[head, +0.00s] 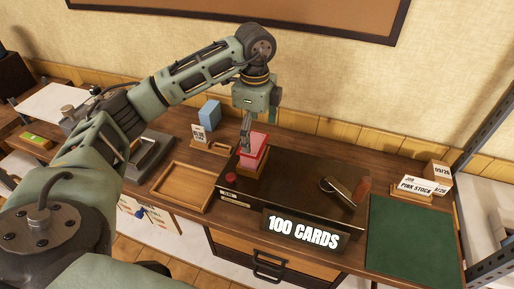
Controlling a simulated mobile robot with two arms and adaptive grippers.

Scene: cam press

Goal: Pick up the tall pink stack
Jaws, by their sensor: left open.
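A pink-red stack (252,162) stands on the left back part of a dark, flat-topped machine (290,197). My left gripper (245,147) points down from above, with its fingers at the stack's upper left side. The fingers are apart and hold nothing that I can make out. They overlap the stack's edge in the picture, so I cannot tell whether they touch it. My right gripper is not in view.
An empty wooden tray (180,205) lies left of the machine. A blue block (209,112) and a small white sign (199,134) stand behind. A metal lever (337,190) sits on the machine's right. A green mat (410,238) and a "PINK STOCK" card (420,186) are at right.

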